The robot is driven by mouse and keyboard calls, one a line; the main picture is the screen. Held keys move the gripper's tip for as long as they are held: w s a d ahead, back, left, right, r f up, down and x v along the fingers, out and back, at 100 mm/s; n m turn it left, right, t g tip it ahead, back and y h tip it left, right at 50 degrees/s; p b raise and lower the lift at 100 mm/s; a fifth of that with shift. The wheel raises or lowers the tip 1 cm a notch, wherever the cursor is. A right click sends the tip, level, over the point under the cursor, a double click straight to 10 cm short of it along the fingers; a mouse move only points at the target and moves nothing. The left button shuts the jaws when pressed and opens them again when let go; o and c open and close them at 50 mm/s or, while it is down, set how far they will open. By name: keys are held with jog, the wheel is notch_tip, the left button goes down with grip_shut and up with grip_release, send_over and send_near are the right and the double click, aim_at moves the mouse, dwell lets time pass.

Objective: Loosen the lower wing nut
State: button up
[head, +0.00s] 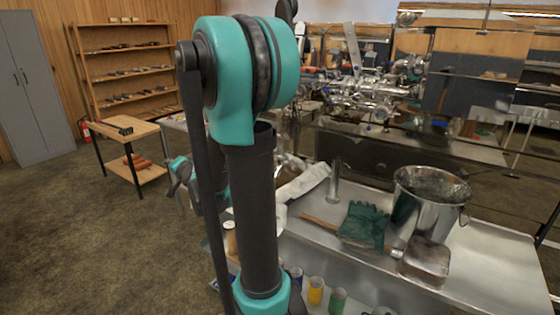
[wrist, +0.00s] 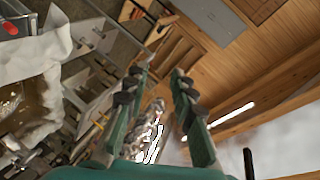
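I cannot make out a lower wing nut in either view. In the wrist view my gripper (wrist: 159,74) shows as two teal fingers with dark pads, spread apart with nothing held between the tips. Blurred shiny metal (wrist: 152,118) shows beyond the gap; I cannot tell what part it is. In the head view my arm covers the centre, and the gripper is mostly hidden behind it. Shiny metal pipework (head: 375,98) stands at the back right, too small to pick out single nuts.
A wooden table (head: 125,130) stands at the left. The carpet (head: 90,230) at left is clear.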

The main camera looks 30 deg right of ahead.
jog(key=w+d+r+m+t+h, duration=0.2)
jog(key=w+d+m+h, duration=0.4)
jog(key=d+m, duration=0.25)
jog(key=w+d+r+m+t+h, duration=0.25)
jog(key=w+d+m+h, duration=0.3)
jog(key=d+m, duration=0.35)
jog(key=s+d+f+m+g+h, duration=0.35)
jog(key=d+f+m+g, duration=0.45)
jog(key=f+m, duration=0.3)
jog(key=s+d+f+m+g+h, duration=0.2)
jog(key=d+f+m+g+h, duration=0.3)
jog(key=d+f+m+g, duration=0.6)
jog(key=w+d+r+t, duration=0.1)
jog(key=d, duration=0.6)
jog(key=w+d+r+m+t, duration=0.1)
jog(key=d, duration=0.6)
jog(key=shift+w+r, duration=0.25)
jog(key=shift+r, duration=0.05)
jog(key=shift+m+t, duration=0.25)
jog(key=shift+c, duration=0.6)
grip_shut()
